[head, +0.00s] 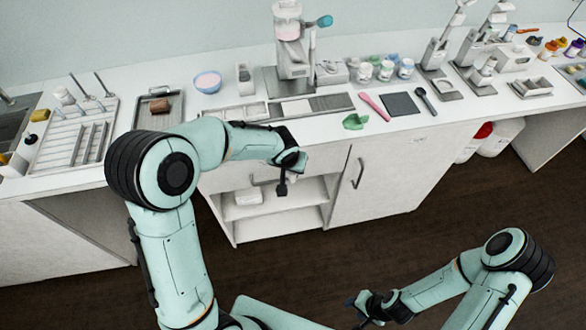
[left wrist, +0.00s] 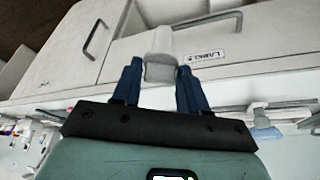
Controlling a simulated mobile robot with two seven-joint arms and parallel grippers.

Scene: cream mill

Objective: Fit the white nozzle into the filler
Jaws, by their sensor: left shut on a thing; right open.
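The filler (head: 290,58) stands on the counter against the back wall, with a clear hopper of pink cream on top and a blue knob at its right. My left gripper (head: 283,188) is in front of the counter, below its front edge and apart from the filler. In the left wrist view, my left gripper (left wrist: 154,85) is shut on a small white piece (left wrist: 159,42), which looks like the white nozzle; its lower part lies in grey shade between the blue fingers. My right gripper (head: 365,308) is low at the bottom of the head view, open and away from the counter.
A flat grey tray (head: 330,103), a pink spatula (head: 374,107), a dark mat (head: 400,104) and a green cloth (head: 355,121) lie before the filler. A bowl (head: 208,82) and several jars (head: 386,70) flank it. An open cabinet shelf (head: 265,213) is near my left gripper.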

